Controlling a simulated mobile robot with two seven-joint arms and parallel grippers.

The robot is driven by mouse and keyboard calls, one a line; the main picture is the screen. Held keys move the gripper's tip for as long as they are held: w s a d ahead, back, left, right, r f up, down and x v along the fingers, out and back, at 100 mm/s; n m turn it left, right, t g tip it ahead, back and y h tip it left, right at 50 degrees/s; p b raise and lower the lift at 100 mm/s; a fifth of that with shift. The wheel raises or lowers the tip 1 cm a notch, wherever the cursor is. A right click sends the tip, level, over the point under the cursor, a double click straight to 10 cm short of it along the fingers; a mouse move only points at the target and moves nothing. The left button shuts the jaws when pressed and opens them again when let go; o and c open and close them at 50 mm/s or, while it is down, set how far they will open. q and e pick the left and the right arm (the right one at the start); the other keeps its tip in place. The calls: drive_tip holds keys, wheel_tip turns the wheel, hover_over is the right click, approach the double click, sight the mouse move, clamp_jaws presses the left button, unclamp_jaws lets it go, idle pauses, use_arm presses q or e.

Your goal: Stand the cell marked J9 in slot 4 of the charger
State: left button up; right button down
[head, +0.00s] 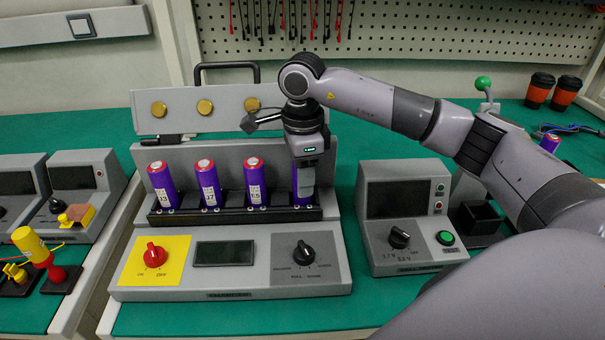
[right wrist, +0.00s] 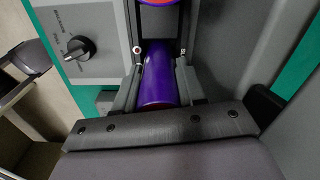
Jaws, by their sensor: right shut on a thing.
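My right gripper (head: 306,180) points down over the right end of the charger (head: 232,268) and is shut on a purple cell (head: 295,186). This cell stands about upright at the fourth place of the charger's row; whether its bottom is seated is hidden. In the right wrist view the cell (right wrist: 158,75) lies between the two fingers. Its mark does not show, so I cannot confirm J9. Three purple cells with red tops stand in the other slots: a left one (head: 161,185), a middle one (head: 209,183) and a third (head: 255,182), each with a white label.
The charger's lid (head: 228,107) with brass discs stands open behind the cells. A grey tester box (head: 409,215) is right of the charger. Another purple-and-red cell (head: 549,144) is farther right, partly behind my arm. Two dark cups (head: 552,92) stand at the back right.

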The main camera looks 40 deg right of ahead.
drive_tip(key=shift+f, duration=0.3)
drive_tip(key=shift+f+b, duration=0.25)
drive_tip(key=shift+b, duration=0.05)
idle(0.3)
drive_tip(key=c, duration=0.6)
unclamp_jaws()
drive_tip(key=shift+r+p, duration=2.25)
drive_tip(key=shift+r, duration=0.75)
drive_tip(key=shift+r, duration=0.1)
